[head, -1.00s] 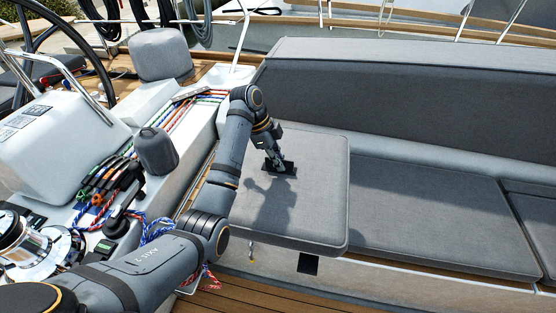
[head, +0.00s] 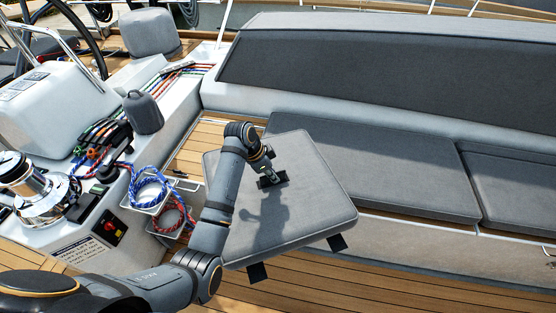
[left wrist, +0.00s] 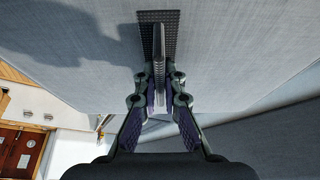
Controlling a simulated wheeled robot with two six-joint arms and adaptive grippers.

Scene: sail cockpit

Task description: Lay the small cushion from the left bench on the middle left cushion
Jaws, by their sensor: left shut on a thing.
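My left gripper (head: 270,176) is shut on the upright tab of a dark patch on top of the small grey cushion (head: 310,205). The cushion hangs off the bench in front of its edge, turned and slightly tilted, with dark straps under its near edge. In the left wrist view the fingers (left wrist: 160,90) pinch the tab, with the grey cushion top (left wrist: 230,50) beyond. A longer flat grey cushion (head: 390,160) lies on the bench, behind and right of the held one; its near left part is hidden. Another bench cushion (head: 525,190) lies at the right edge. My right gripper is not in view.
Bare wooden slats (head: 208,135) show at the bench's left end. A tall grey backrest (head: 380,75) runs behind. A winch (head: 35,190), coiled ropes (head: 150,188) and a console (head: 55,90) crowd the left. Wooden floor (head: 400,270) is open at front right.

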